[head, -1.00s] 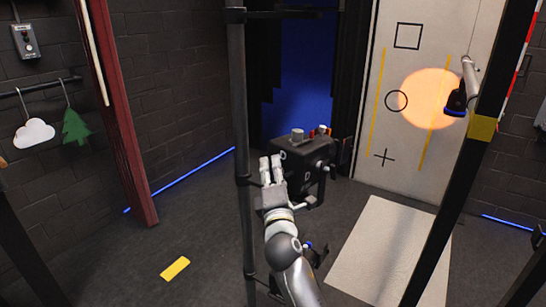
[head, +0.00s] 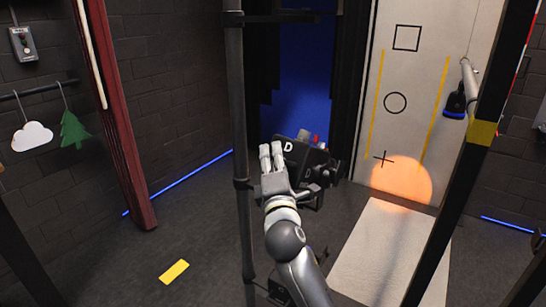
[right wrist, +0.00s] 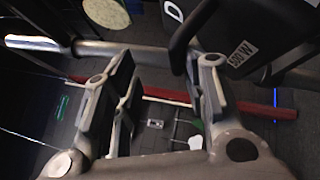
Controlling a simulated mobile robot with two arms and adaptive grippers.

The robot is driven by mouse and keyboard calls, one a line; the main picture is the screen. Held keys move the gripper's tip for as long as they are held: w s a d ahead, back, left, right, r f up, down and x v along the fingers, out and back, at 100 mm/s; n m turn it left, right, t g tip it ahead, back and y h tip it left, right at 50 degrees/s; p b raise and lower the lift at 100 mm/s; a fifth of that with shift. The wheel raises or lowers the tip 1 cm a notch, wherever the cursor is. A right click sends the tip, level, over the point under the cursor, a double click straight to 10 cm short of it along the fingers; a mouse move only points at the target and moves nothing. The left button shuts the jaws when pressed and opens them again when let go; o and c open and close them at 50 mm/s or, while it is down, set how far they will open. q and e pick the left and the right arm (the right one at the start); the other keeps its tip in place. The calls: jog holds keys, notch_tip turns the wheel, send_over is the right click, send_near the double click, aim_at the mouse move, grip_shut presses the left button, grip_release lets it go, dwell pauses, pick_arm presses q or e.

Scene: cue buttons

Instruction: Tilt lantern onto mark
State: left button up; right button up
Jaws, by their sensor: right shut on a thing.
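The black lantern (head: 309,157) hangs beside the dark pole, its body tilted. My right gripper (head: 271,155) is at its left side; the right wrist view shows the lantern (right wrist: 245,35) by one finger, and the exact grip point is unclear. The lantern's orange light spot (head: 402,183) lies low on the white panel (head: 425,120). The panel bears a square mark (head: 407,37), a circle mark (head: 395,103) and a cross mark (head: 383,158). The spot's upper left edge touches the cross; its middle is lower and to the right. My left gripper is out of view.
A dark upright pole (head: 237,120) stands just left of the arm. A white cloud (head: 32,135) and a green tree (head: 74,130) hang at the left wall, below a switch box (head: 24,44). A yellow floor strip (head: 174,271) lies on open floor.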

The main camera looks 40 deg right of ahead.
jog(key=s+a+r+p, duration=0.3)
jog(key=s+a, duration=0.3)
jog(key=s, duration=0.4)
dwell(0.8)
jog(key=shift+r, duration=0.1)
